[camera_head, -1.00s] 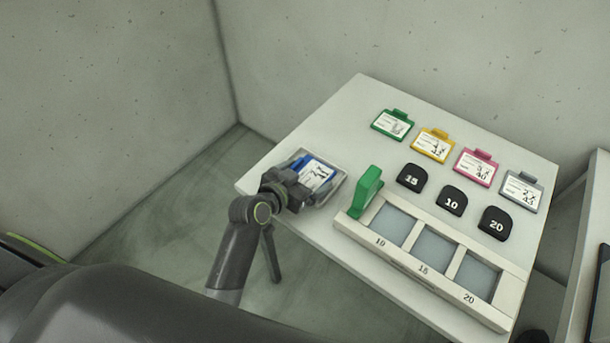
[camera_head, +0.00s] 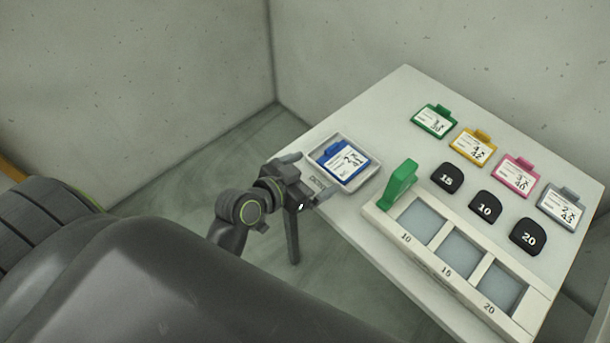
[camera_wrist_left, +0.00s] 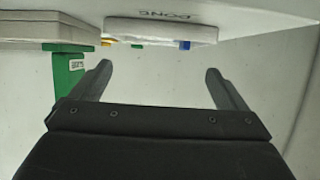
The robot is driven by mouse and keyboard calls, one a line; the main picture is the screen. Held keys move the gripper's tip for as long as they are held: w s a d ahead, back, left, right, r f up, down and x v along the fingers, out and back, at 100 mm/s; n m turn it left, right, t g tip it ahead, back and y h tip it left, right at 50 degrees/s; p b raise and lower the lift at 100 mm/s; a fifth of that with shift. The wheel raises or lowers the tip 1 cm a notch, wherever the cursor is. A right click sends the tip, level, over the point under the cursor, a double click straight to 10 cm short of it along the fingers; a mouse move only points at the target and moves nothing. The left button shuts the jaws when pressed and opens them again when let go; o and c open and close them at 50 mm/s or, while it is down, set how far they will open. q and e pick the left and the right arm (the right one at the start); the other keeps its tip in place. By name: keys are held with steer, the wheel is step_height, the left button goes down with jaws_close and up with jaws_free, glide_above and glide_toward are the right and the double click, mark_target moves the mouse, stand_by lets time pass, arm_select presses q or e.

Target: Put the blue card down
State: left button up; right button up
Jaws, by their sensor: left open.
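The blue card (camera_head: 343,159) lies in the small white tray (camera_head: 367,178) at the left corner of the table, its white label facing up. Its blue edge (camera_wrist_left: 185,45) just shows above the tray rim in the left wrist view. My left gripper (camera_head: 306,178) is open and empty, beside the tray's near left side and apart from the card. In the left wrist view its two fingers (camera_wrist_left: 158,85) are spread with nothing between them. My right gripper is not in view.
A green upright piece (camera_head: 399,186) stands at the left end of a white rack (camera_head: 447,272) marked 10, 15 and 20. Black numbered blocks (camera_head: 485,207) lie behind it. Green (camera_head: 434,121), yellow (camera_head: 473,147), pink (camera_head: 515,177) and grey (camera_head: 561,207) cards line the far side.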

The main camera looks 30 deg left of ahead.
arm_select(q)
steer(key=shift+v, duration=1)
steer(key=shift+s, duration=0.1)
steer(key=s+a+f+n+g+y, duration=0.25)
steer(key=s+a+g, duration=0.3)
steer(key=s, duration=0.35)
steer(key=s+a+f+n+g+y, duration=0.2)
steer(key=s+a+f+g+y, duration=0.3)
steer(key=s, duration=0.5)
step_height(320, 180, down, 23)
steer(key=a+h, duration=0.2)
steer(key=s+f+g, duration=0.1)
steer(key=s+f, duration=1.3)
steer(key=f, duration=0.3)
steer(key=shift+s+d, duration=0.4)
steer(key=shift+d, duration=0.05)
